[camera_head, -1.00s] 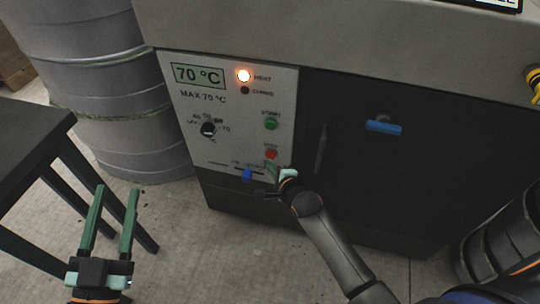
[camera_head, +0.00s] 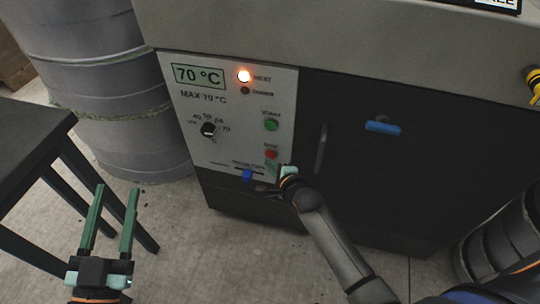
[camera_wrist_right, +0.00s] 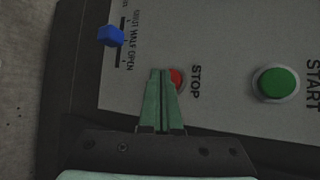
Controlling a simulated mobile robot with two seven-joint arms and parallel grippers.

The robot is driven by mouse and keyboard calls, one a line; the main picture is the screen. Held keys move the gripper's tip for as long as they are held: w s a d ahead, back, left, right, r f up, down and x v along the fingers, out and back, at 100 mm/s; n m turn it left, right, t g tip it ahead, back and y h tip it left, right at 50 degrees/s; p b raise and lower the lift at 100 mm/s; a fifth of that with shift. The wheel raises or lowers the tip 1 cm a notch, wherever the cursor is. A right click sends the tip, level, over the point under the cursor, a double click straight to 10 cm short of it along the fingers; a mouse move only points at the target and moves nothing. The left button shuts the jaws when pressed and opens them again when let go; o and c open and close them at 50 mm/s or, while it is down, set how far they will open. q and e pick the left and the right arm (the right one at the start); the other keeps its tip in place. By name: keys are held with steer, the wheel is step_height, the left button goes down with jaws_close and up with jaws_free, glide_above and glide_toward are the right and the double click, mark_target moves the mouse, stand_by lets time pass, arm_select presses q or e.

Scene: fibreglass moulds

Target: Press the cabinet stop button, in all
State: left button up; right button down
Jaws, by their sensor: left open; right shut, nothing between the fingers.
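The cabinet's light control panel (camera_head: 226,144) carries a red stop button (camera_head: 271,154) below a green start button (camera_head: 271,125). In the right wrist view the red stop button (camera_wrist_right: 177,79) is partly hidden behind my right gripper (camera_wrist_right: 161,74). My right gripper (camera_head: 275,168) is shut and empty, its fingertips at or just in front of the button's edge; I cannot tell whether they touch it. My left gripper (camera_head: 115,188) is open and empty above the floor at lower left, apart from the cabinet.
A blue slider (camera_head: 247,175) sits low on the panel, with a black dial (camera_head: 208,129) above. A lit heat lamp (camera_head: 244,76) is near the 70 °C display. A dark door with a blue handle (camera_head: 383,128) is to the right; a dark table (camera_head: 32,135) stands left.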

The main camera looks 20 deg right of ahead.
steer(key=shift+w+d, duration=0.25)
steer(key=shift+w, duration=0.1)
stand_by(0.3)
stand_by(0.4)
steer(key=shift+s+a+p, duration=0.45)
steer(key=shift+s+p, duration=0.2)
steer(key=shift+s, duration=0.05)
